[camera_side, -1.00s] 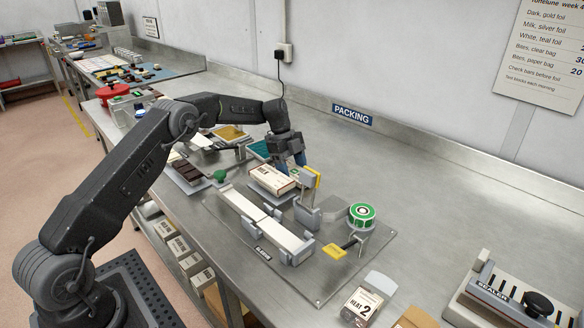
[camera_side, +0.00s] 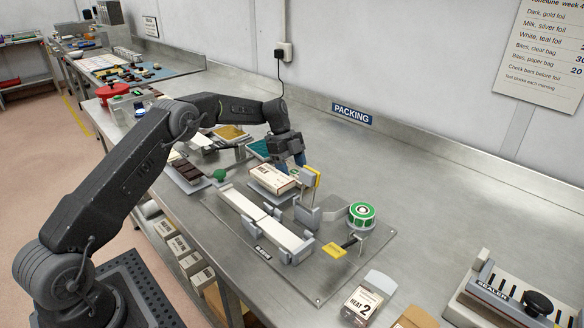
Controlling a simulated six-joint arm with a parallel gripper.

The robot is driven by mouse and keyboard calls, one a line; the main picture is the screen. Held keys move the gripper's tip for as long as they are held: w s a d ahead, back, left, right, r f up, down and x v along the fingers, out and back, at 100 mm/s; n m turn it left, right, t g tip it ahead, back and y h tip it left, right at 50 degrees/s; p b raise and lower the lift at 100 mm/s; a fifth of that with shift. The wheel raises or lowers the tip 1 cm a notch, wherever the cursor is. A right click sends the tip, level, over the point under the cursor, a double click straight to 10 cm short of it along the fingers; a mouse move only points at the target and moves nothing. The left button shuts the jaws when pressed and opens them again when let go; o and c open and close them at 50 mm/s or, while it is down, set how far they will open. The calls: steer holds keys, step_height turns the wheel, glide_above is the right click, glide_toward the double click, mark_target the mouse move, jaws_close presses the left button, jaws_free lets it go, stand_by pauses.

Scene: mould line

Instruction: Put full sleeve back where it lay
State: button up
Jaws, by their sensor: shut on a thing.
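The sleeve (camera_side: 272,179), a cream carton with dark printing on its side, is at the middle of the bench, over a grey tray (camera_side: 258,188). My gripper (camera_side: 300,160) reaches down from behind to the sleeve's far right end, its blue fingertips close together and shut on it. The fingertips' contact is partly hidden behind the carton. I cannot tell whether the sleeve rests on the tray or is just above it.
An upright grey stand with a yellow piece (camera_side: 314,180) is close to the sleeve's right end. A grey-and-white fixture (camera_side: 265,222) lies in front. A green tape roll (camera_side: 361,212) and a sealer (camera_side: 510,292) are to the right.

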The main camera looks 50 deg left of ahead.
steer(key=o, duration=1)
